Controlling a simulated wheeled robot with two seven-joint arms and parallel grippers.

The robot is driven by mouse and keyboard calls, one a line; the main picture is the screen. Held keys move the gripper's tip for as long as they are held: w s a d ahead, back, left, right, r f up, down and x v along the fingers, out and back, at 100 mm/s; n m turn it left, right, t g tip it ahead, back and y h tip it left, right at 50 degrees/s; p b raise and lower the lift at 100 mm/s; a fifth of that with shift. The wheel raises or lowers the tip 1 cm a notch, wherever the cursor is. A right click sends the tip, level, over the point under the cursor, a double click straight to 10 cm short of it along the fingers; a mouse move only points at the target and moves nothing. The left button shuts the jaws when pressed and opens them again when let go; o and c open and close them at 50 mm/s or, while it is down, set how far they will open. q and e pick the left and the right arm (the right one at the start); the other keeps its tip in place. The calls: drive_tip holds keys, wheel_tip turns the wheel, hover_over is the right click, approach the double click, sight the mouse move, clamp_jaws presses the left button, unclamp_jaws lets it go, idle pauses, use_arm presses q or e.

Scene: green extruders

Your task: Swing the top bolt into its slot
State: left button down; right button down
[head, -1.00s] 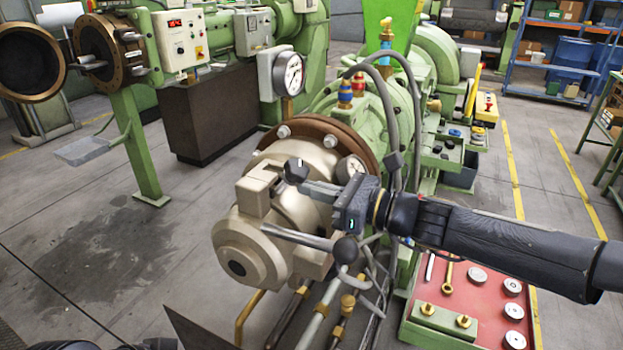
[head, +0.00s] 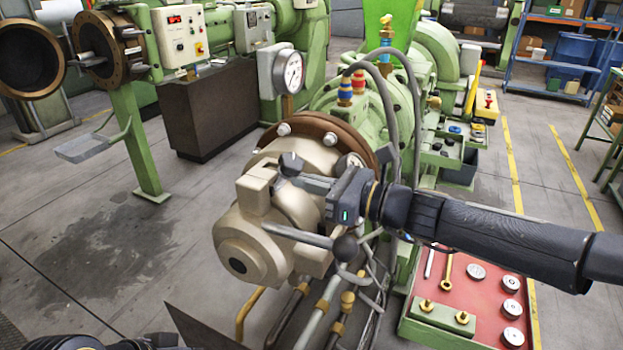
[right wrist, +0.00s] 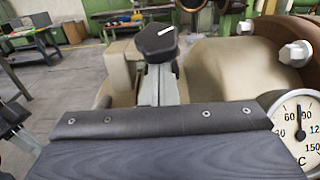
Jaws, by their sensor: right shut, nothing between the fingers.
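The top bolt has a black knob (head: 291,163) that stands out above the beige cover (head: 248,242). In the right wrist view the knob (right wrist: 157,42) carries a white line, with grey metal below it. A beige lug (head: 255,192) is just left of the knob; its slot is not clearly visible. My right gripper (head: 318,186) is shut and empty, its tip right beside the knob at the bolt. Whether it touches, and whether the bolt is in its slot, I cannot tell.
A lower rod with a black ball (head: 345,248) crosses the cover's front. A brown flange (head: 325,132) and a small dial (right wrist: 300,125) are close behind. Hoses and pipes run below. A red tray (head: 484,318) with round parts stands right. Floor on the left is clear.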

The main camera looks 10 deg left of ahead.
drive_tip(key=shift+a+r, duration=0.1)
drive_tip(key=shift+w+a+r, duration=0.2)
drive_tip(key=shift+a, duration=0.3)
drive_tip(key=shift+a+r+p, duration=0.1)
drive_tip(key=shift+a+p, duration=0.05)
drive_tip(key=shift+p, duration=0.15)
drive_tip(key=shift+w+a+r, duration=0.15)
drive_tip(key=shift+w+a, duration=0.05)
drive_tip(key=shift+a, duration=0.3)
drive_tip(key=p+v, duration=0.1)
drive_tip(key=v, duration=1.2)
drive_tip(key=shift+p, duration=0.3)
